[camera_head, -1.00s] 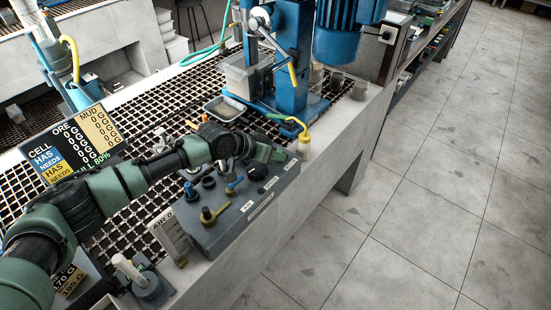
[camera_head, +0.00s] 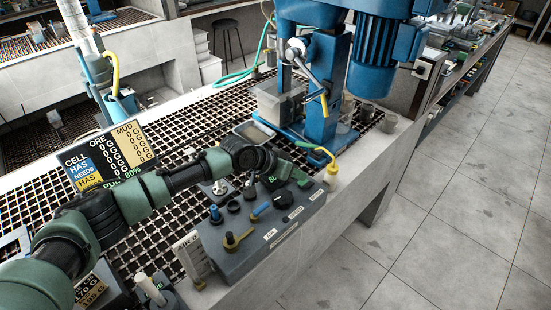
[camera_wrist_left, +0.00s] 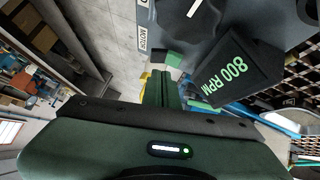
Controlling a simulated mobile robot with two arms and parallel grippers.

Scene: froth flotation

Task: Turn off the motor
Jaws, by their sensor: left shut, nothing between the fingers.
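A grey control box (camera_head: 285,240) with several knobs, levers and labels stands on the bench ledge. My left gripper (camera_head: 303,181) is over its far right end, shut and empty. In the left wrist view the shut fingertips (camera_wrist_left: 166,62) are near the MOTOR label (camera_wrist_left: 143,38). A dark knob with a white mark (camera_wrist_left: 185,28) sits just beyond them. An 800 RPM display (camera_wrist_left: 235,78) is to its right in that view. I cannot tell whether the fingers touch the box. The blue motor (camera_head: 376,55) hangs on the machine behind. My right gripper is not in view.
A yellow-topped bottle (camera_head: 331,174) stands close behind my left gripper. A clear container (camera_head: 278,100) is at the machine's blue stand. A sign board (camera_head: 105,155) stands at left. Open tiled floor (camera_head: 445,235) lies to the right.

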